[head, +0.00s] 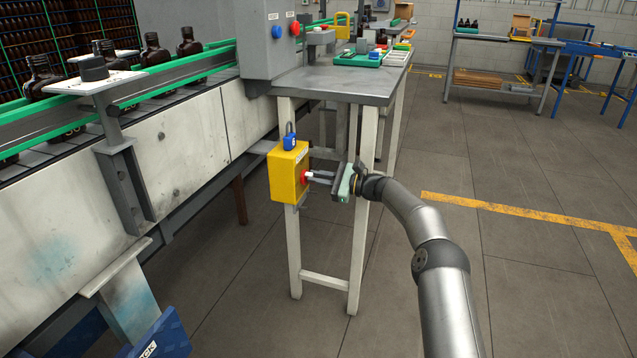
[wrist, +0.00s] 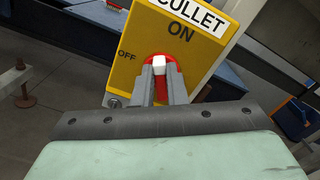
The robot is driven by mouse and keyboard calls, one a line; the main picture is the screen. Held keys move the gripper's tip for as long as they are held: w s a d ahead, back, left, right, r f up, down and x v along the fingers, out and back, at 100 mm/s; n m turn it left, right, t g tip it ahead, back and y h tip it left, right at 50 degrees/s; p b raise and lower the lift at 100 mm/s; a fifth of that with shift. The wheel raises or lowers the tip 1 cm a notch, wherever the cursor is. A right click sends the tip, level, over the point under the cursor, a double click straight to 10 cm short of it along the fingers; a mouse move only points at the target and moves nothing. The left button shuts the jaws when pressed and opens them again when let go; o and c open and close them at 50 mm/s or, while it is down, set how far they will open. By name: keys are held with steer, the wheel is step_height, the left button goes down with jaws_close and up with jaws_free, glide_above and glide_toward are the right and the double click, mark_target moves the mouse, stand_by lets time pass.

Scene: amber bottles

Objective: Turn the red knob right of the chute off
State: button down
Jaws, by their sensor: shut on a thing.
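The red knob (head: 305,176) sits on the face of a yellow box (head: 287,170) mounted on the table's front leg. In the wrist view the red knob (wrist: 156,59) has a white pointer that points up towards the "ON" mark; "OFF" is printed to its left. The yellow box (wrist: 193,48) carries a label reading "CULLET". My gripper (head: 316,177) reaches the knob from the right, and in the wrist view its fingers (wrist: 160,82) are shut on the knob's sides. The fingers hide part of the knob.
A blue padlock (head: 290,142) hangs on top of the yellow box. A grey cabinet with a blue button (head: 277,32) and a red button (head: 295,29) stands above. The conveyor (head: 160,80) with amber bottles runs at left. The floor to the right is clear.

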steer(key=n+b, duration=0.1)
steer(key=n, duration=0.1)
steer(key=n+b, duration=0.1)
steer(key=n, duration=0.1)
steer(key=f+n+b, duration=0.1)
steer(key=n+b, duration=0.1)
steer(key=shift+s, duration=0.25)
steer(key=n+b, duration=0.2)
steer(key=n, duration=0.1)
steer(key=shift+f+n, duration=0.1)
steer(key=shift+n, duration=0.2)
steer(key=shift+n+b, duration=0.8)
steer(key=shift+n, duration=0.3)
steer(key=c, duration=1.5)
jaws_free()
steer(key=shift+o, duration=0.2)
